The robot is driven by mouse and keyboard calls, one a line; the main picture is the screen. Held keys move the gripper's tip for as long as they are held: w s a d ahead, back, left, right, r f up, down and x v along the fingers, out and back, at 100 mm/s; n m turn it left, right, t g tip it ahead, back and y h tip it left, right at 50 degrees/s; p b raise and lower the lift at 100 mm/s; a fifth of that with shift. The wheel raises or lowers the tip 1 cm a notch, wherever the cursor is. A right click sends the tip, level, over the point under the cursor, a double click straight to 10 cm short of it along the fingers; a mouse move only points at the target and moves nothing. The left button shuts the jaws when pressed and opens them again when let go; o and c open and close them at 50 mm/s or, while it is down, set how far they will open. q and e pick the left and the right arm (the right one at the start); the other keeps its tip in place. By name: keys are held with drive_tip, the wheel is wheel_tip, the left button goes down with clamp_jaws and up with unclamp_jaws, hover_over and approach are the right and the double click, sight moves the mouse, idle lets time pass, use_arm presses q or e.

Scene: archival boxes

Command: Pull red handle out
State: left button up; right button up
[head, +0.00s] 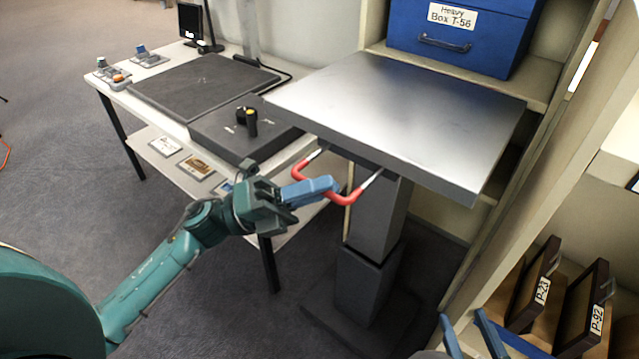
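The red handle (345,198) is a U-shaped bar on two metal rods under the near edge of a grey metal lift table (400,110). My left gripper (331,187) is at the handle, its blue fingers crossing the middle of the red bar and hiding part of it. The fingers overlap in this view, so I cannot tell whether they are closed on the bar. My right gripper (463,317) shows at the bottom edge, with its two blue fingers apart and nothing seen between them.
A blue box (465,35) labelled "Heavy Box T-56" sits on the shelf behind the lift table. A white workbench (110,98) with a dark mat and a black device stands at left. Dark frames labelled P-23 and P-92 (585,310) stand in a rack at right.

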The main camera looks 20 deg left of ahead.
use_arm(q)
drive_tip(key=shift+o, duration=0.7)
drive_tip(key=shift+s, duration=0.1)
drive_tip(key=shift+o, duration=1.4)
use_arm(e)
drive_tip(key=shift+r, duration=0.15)
use_arm(q)
drive_tip(key=shift+a, duration=0.15)
drive_tip(key=v, duration=1.3)
use_arm(e)
drive_tip(key=shift+a, duration=0.1)
use_arm(q)
drive_tip(key=shift+r, duration=0.1)
